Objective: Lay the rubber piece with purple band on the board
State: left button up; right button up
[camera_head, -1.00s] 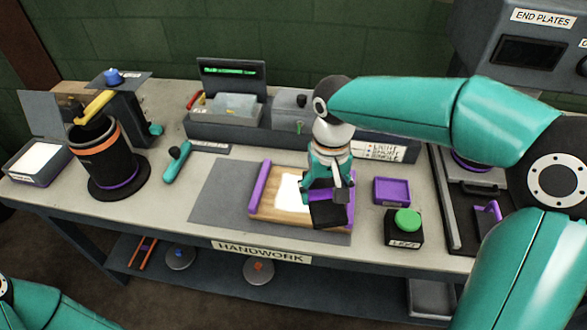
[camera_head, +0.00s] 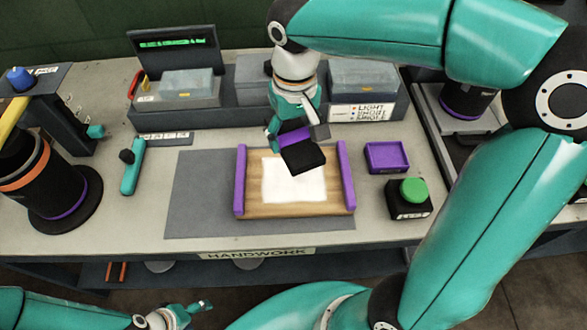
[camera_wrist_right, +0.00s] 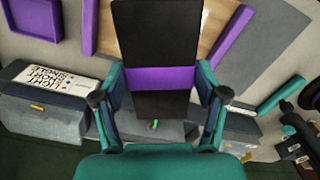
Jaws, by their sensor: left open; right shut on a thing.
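My right gripper (camera_head: 297,132) is shut on the black rubber piece with the purple band (camera_head: 303,158). The piece is tilted and appears held above the back part of the wooden board (camera_head: 295,210). The board has purple side rails and a white sheet (camera_head: 290,185) on it. In the right wrist view the rubber piece (camera_wrist_right: 160,45) lies between the fingers of the right gripper (camera_wrist_right: 160,95), its purple band level with the fingertips. The board (camera_wrist_right: 212,20) shows partly behind it. My left gripper (camera_head: 190,312) is open and empty at the bottom of the head view, in front of the bench.
The board rests on a grey mat (camera_head: 200,190). A purple tray (camera_head: 387,157) and a black box with a green button (camera_head: 408,200) stand to its right. A teal-handled tool (camera_head: 131,175) lies to the left. Boxes with clear lids (camera_head: 190,88) stand behind.

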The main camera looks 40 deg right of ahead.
aim_at(294, 179)
notch_tip(294, 179, down, 13)
jog(key=shift+a+r+b, duration=0.1)
jog(key=shift+b, duration=0.2)
jog(key=o, duration=1.3)
notch_tip(294, 179, up, 12)
jog(key=shift+r+p, duration=0.1)
jog(key=shift+p, duration=0.3)
